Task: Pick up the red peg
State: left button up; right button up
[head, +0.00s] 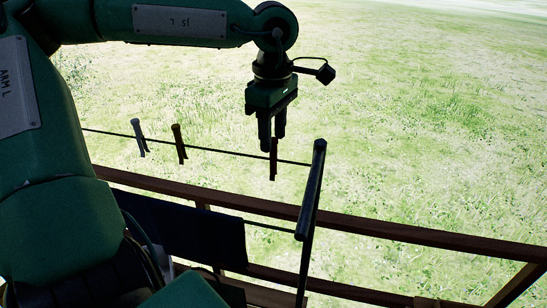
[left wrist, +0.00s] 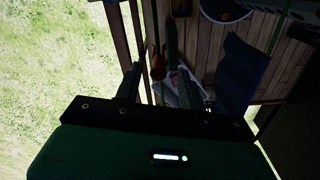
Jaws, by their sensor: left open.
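A dark red peg (head: 273,168) hangs upright on a thin dark line near its right end in the head view. My left gripper (head: 272,143) points down right at this peg, with its fingertips around the peg's upper part in the picture. Its jaws are open, and I cannot tell whether a finger touches the peg. The left wrist view shows the two dark fingers (left wrist: 160,85) apart, with an orange-red shape (left wrist: 157,63) between them; I cannot tell if it is the peg. My right gripper is not in view.
A grey peg (head: 139,138) and a brown peg (head: 180,144) hang farther left on the line. A dark bar (head: 312,190) holds the line's right end. Dark cloth (head: 190,232) hangs below, by a wooden railing (head: 390,229). Grass lies beyond.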

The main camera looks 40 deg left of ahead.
aim_at(274, 142)
pick_arm(q)
notch_tip(274, 142, down, 3)
jog(key=shift+w+a+f+p, duration=0.1)
jog(key=shift+p, duration=0.5)
jog(key=shift+f, duration=0.2)
jog(key=shift+c, duration=0.8)
grip_shut()
jog(key=shift+r, duration=0.1)
